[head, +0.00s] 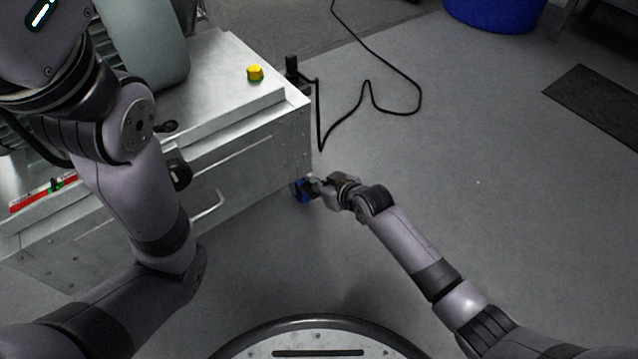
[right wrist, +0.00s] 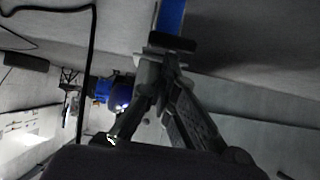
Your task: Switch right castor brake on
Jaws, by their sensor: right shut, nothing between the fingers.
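The silver dynamometer cabinet (head: 250,165) stands at the left of the head view. Its right castor (head: 302,190) shows as a small blue and black part under the near right corner. My right gripper (head: 319,186) is at this castor, on its right side, touching or very close. In the right wrist view my right gripper's fingers (right wrist: 163,72) are together and empty, with a blue strip (right wrist: 171,17) with a black end just beyond the tips. The brake lever's position is too small to tell. My left arm crosses the cabinet's front; its gripper is out of frame.
A yellow knob (head: 255,73) is on the cabinet top. A bent handle (head: 210,205) sticks out of its front. A black cable (head: 366,95) lies on the floor behind. A blue tub (head: 494,14) and dark mat (head: 600,103) are farther off.

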